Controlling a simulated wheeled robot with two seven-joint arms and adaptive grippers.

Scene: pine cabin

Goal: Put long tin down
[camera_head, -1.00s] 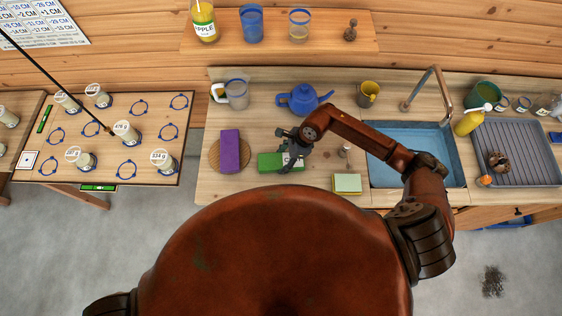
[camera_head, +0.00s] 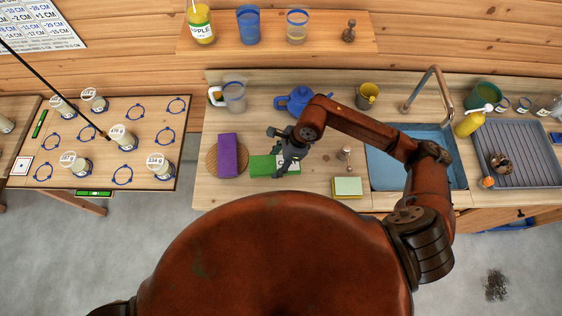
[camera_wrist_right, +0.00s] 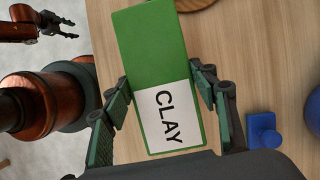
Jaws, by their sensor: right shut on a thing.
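The long tin is a green box (camera_head: 262,166) with a white CLAY label, low over or on the wooden counter, right of a purple block. In the right wrist view the tin (camera_wrist_right: 154,50) lies lengthwise between the fingers. My right gripper (camera_head: 284,163) is shut on its sides near the labelled end; its fingers also show in the wrist view (camera_wrist_right: 160,94). I cannot tell whether the tin's underside touches the counter. My left gripper (camera_wrist_right: 66,25) shows at the top left of the wrist view, fingers apart and empty; it is hidden in the head view.
A blue teapot (camera_head: 295,100) is behind my gripper, partly covered by my arm. A sponge (camera_head: 347,187) and a small shaker (camera_head: 345,154) are to the right, before the blue sink (camera_head: 390,178).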

